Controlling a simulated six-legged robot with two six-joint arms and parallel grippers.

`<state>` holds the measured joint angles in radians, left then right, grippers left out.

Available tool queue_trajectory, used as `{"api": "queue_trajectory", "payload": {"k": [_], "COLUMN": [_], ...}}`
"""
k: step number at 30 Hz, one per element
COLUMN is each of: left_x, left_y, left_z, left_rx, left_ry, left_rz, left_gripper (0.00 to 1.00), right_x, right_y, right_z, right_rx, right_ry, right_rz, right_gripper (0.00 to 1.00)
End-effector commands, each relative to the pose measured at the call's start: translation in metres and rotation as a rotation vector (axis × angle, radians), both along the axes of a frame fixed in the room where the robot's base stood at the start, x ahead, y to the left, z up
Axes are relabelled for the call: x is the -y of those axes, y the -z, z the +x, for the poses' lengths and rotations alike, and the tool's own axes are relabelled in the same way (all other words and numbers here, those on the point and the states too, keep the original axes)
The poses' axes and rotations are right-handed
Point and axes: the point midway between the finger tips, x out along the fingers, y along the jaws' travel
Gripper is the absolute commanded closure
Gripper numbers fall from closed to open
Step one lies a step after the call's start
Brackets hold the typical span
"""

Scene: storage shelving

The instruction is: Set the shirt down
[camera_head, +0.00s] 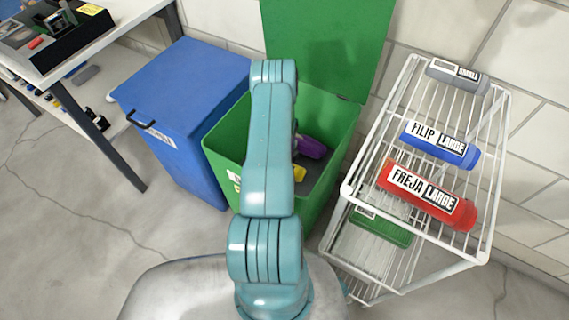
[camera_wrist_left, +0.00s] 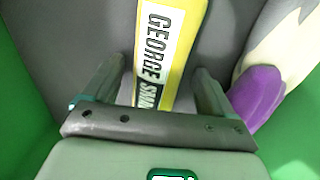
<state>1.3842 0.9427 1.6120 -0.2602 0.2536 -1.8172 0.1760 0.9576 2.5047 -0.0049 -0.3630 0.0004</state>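The yellow rolled shirt with a white and black "GEORGE SMA…" label (camera_wrist_left: 165,45) lies in the open green bin (camera_head: 226,150). In the left wrist view it sits between the fingers of my left gripper (camera_wrist_left: 152,90), with narrow grey gaps showing beside it near the palm. The fingers are spread and look open around it. In the head view a bit of the yellow shirt (camera_head: 299,174) shows beside my arm, which reaches into the bin and hides the gripper. My right gripper is not in view.
A purple item (camera_head: 312,147) lies in the bin close to the shirt. A blue bin (camera_head: 185,85) stands at left. A white wire rack (camera_head: 413,75) at right holds labelled rolls, including a blue one (camera_head: 440,146) and a red one (camera_head: 430,198). A table (camera_head: 110,20) is at upper left.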

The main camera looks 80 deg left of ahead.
Motion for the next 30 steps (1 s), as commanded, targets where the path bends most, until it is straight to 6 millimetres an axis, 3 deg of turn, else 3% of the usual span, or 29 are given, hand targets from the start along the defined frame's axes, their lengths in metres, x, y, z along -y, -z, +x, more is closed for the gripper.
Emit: {"api": "queue_trajectory", "payload": {"k": [9,21,25,30], "left_x": [-0.001,-0.001,-0.001,0.0], "left_y": [-0.009,-0.097,-0.115,-0.123], "left_z": [0.0,0.0,0.0,0.0], "left_rx": [0.0,0.001,0.0,0.0], "left_ry": [0.0,0.001,0.001,0.0], "left_rz": [0.001,0.003,0.002,0.0], "left_gripper": [0.14,0.14,0.14,0.14], "right_x": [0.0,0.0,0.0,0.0], "right_y": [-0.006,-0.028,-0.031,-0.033], "right_z": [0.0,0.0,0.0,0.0], "right_rx": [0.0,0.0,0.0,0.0], "right_ry": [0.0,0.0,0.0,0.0], "right_rz": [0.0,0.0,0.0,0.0], "right_gripper": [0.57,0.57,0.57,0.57]}}
